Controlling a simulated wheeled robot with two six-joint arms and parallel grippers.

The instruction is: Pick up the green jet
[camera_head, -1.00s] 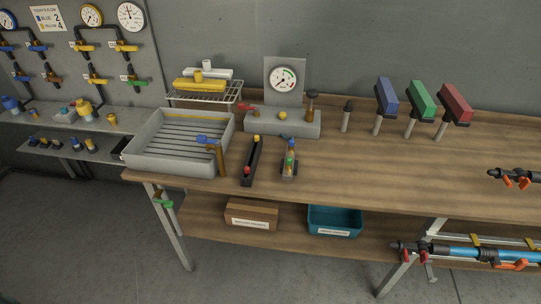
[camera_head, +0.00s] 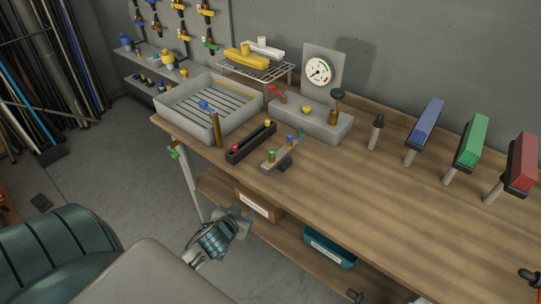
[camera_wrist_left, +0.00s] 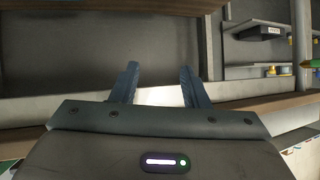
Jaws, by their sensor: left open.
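A small green piece (camera_head: 271,154), which looks like the green jet, sits at the near end of a narrow grey holder (camera_head: 280,152) on the bench. A blue piece (camera_head: 290,138) sits farther along that holder. My left gripper (camera_head: 243,217) is low in front of the bench's front edge, below and left of the holder.
A black tray (camera_head: 250,143) with red and yellow pieces lies left of the holder, and a grey ribbed basin (camera_head: 170,108) beyond it. A gauge block (camera_head: 325,122) stands behind. Blue, green and red-headed posts stand right. The bench (camera_head: 340,190) is clear in the middle.

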